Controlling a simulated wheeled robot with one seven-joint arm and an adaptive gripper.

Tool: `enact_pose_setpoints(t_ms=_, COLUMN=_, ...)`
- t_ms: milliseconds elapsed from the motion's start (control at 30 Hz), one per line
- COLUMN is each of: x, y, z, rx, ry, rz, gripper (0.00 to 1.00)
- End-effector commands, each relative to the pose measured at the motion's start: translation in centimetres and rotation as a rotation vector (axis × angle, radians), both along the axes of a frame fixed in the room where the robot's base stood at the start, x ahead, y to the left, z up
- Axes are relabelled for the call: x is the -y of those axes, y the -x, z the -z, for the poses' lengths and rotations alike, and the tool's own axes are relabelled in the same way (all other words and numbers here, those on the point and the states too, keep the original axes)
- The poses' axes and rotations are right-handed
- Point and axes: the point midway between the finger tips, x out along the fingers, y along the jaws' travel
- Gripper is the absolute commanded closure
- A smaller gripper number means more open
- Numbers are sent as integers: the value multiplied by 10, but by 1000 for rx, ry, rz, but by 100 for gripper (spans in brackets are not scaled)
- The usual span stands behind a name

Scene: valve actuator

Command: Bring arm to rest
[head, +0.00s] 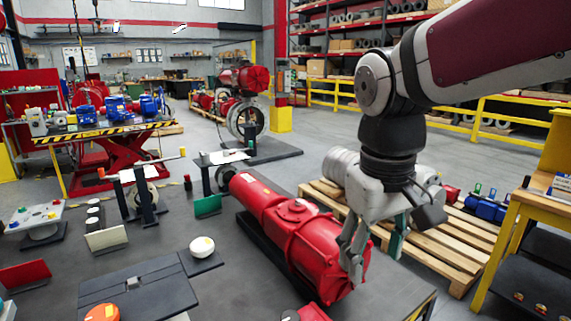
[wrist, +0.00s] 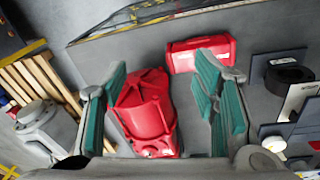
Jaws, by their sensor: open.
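My gripper (head: 372,247) hangs from the arm on the right of the head view, pointing down. Its fingers are apart and nothing is between them that I can see held. In the head view it overlaps the near end of the red valve actuator (head: 280,215), which lies on the dark table. In the wrist view the green-padded fingers of my gripper (wrist: 165,105) stand wide apart, with the red actuator body (wrist: 145,110) seen between them. I cannot tell the exact gap between the fingertips and the actuator.
A wooden pallet (head: 440,250) with metal parts stands right of the table. A yellow-framed workbench (head: 530,205) is at the far right. A white dome button (head: 202,247), an orange button (head: 102,313) and small panels sit on the dark table (head: 215,290). A second red part (wrist: 200,54) shows in the wrist view.

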Motion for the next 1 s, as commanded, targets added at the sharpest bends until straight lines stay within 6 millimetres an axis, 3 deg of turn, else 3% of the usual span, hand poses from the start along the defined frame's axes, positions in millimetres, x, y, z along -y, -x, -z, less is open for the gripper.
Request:
enact_pose_setpoints(t_ms=200, x=37, y=52, z=-6, rx=163, ry=-67, rz=150, gripper=46)
enact_pose_setpoints(t_ms=433, x=58, y=93, z=4, rx=302, ry=-127, rz=274, gripper=46)
enact_pose_setpoints(t_ms=633, x=64, y=107, z=10, rx=354, ry=-149, rz=320, gripper=46)
enact_pose_setpoints(t_ms=1000, x=64, y=107, z=11, rx=358, ry=-152, rz=323, gripper=46)
